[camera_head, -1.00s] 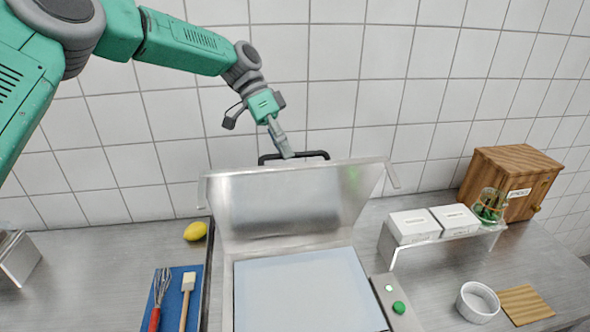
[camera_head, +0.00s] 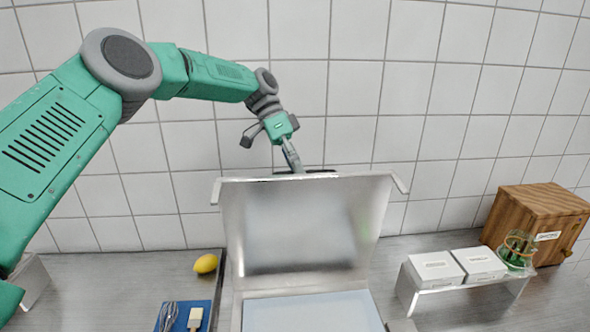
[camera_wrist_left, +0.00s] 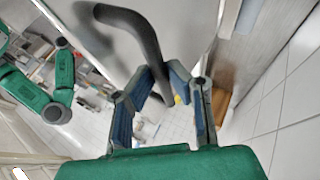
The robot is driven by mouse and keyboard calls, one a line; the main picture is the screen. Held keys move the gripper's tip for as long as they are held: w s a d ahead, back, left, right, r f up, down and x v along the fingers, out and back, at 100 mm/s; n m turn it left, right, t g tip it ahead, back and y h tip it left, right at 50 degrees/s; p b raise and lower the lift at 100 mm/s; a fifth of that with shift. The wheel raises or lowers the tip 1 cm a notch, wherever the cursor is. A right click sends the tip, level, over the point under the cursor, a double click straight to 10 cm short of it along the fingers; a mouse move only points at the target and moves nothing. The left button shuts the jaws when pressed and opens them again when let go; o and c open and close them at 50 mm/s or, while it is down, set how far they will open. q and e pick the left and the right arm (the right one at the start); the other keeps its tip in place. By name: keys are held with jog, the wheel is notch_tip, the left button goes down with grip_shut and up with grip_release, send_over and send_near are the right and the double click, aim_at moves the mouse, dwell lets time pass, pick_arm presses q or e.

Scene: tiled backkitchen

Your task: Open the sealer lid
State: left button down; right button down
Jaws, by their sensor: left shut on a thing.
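The sealer's metal lid (camera_head: 305,225) stands raised, roughly upright, at the back of the sealer. Its pale bed (camera_head: 310,312) shows below at the picture's bottom edge. The dark lid handle (camera_head: 322,172) is mostly hidden behind the lid's top edge. My left gripper (camera_head: 297,168) is at this handle, behind the top edge. In the left wrist view the fingers of my left gripper (camera_wrist_left: 165,85) close around the dark curved handle (camera_wrist_left: 138,28), with the lid's grey face (camera_wrist_left: 185,35) beside it. My right gripper is not seen.
Two white boxes (camera_head: 457,266) and a glass jar (camera_head: 516,252) stand on a metal riser, right of the lid. A wooden cabinet (camera_head: 535,225) stands behind. A lemon (camera_head: 205,264) and a blue mat (camera_head: 187,314) with utensils lie left. The tiled wall is close behind the lid.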

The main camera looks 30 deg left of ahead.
pick_arm(q)
jog(key=c, duration=1.6)
grip_release()
jog(key=shift+d+f, duration=0.1)
jog(key=shift+f, duration=0.45)
jog(key=shift+o, duration=0.2)
jog(key=w+v, duration=0.1)
jog(key=v, duration=0.6)
jog(key=shift+w, duration=0.25)
jog(key=shift+r, duration=0.1)
